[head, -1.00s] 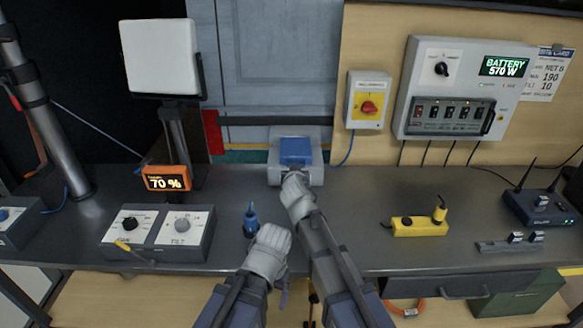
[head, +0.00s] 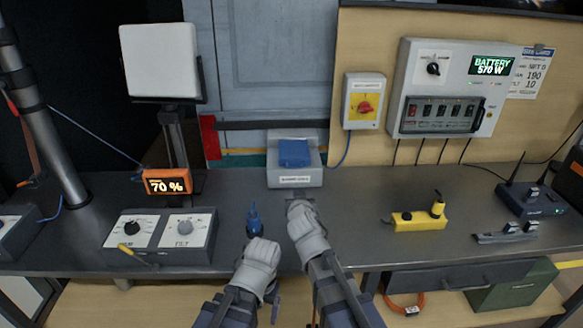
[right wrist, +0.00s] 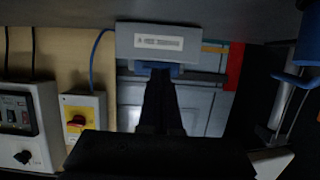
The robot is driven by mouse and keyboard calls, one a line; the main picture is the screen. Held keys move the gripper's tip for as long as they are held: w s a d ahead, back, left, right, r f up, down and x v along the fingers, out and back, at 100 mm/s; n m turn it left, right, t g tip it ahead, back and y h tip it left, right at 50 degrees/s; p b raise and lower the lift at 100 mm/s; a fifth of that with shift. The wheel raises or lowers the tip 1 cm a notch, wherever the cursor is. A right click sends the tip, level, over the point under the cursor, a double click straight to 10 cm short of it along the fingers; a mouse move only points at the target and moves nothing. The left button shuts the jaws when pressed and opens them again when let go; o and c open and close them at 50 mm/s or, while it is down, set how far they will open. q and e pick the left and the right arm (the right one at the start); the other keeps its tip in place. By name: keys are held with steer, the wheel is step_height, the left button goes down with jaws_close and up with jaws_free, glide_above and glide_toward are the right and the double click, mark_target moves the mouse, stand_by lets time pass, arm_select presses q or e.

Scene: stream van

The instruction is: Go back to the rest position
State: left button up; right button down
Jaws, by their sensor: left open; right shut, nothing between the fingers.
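My right gripper (head: 298,205) is shut and empty, just in front of the grey box (head: 294,180) with the blue top. My left gripper (head: 273,293) is open beside the right forearm, near the bench's front edge. Its fingers are small and partly hidden by the wrist. A blue upright item (head: 254,218) stands on the bench just beyond my left wrist.
The grey bench (head: 360,190) holds a two-knob control box (head: 160,236) at left and a yellow block (head: 418,221) at right. A white panel (head: 161,62) stands at the back left. A red-knob switch (head: 364,105) and the battery cabinet (head: 448,95) are on the wall.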

steer(key=s+f+g+p, duration=0.1)
steer(key=s+g+p, duration=0.1)
steer(key=s, duration=0.2)
steer(key=s+d+f+g+h+p, duration=0.1)
steer(key=s+g+p, duration=0.1)
steer(key=s+p, duration=0.1)
steer(key=s+d+f+g+p, duration=0.1)
steer(key=s+g+p, duration=0.1)
steer(key=s+g, duration=0.1)
steer(key=shift+s+n+h, duration=0.3)
steer(key=shift+s, duration=0.6)
steer(key=s+a+n+g+p, duration=0.1)
steer(key=s+n+g+p, duration=0.2)
steer(key=s+g, duration=0.4)
steer(key=s+p, duration=0.1)
steer(key=s, duration=0.8)
steer(key=shift+s+a+p, duration=0.2)
steer(key=shift+s+p, duration=0.1)
steer(key=shift+p, duration=0.1)
